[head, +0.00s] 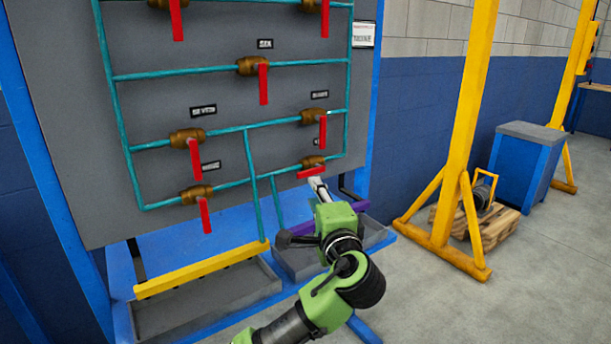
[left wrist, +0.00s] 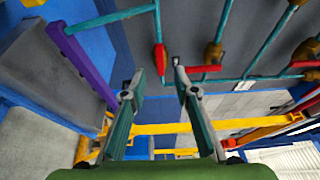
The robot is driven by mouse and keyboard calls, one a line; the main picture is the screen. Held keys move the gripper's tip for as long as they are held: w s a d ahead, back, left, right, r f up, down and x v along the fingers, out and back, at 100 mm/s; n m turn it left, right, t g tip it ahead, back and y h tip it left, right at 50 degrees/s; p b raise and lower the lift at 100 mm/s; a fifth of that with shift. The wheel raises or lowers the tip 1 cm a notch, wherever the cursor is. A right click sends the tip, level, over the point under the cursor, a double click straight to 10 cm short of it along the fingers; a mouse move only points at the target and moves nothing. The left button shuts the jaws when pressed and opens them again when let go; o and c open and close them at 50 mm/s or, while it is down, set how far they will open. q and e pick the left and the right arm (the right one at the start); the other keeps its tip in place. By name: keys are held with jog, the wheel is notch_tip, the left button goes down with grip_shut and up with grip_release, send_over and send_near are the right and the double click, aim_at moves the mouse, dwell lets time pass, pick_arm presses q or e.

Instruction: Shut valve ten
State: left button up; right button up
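The panel (head: 80,120) carries several brass valves with red levers on teal pipes. Its labels are too small to read, so I cannot tell which is valve ten. The lowest right valve (head: 313,162) has its red lever (head: 311,173) lying nearly level, across the other levers' hanging direction. My left gripper (head: 318,186) is just below this lever in the head view. In the left wrist view my left gripper (left wrist: 159,70) is open, and the red lever (left wrist: 160,60) shows between its fingertips; contact is unclear. My right gripper is not in view.
Other valves, such as the one just above (head: 314,117), have levers hanging down. Below are grey trays (head: 200,312), a yellow bar (head: 205,268) and a purple bar (head: 352,208). A yellow gantry post (head: 465,110) stands right. The floor between is clear.

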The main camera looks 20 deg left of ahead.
aim_at(306, 175)
pick_arm(q)
jog(key=b+x, duration=0.1)
jog(key=x, duration=1)
jog(key=shift+w+a, duration=0.15)
jog(key=shift+w, duration=0.1)
jog(key=shift+f, duration=0.1)
grip_shut()
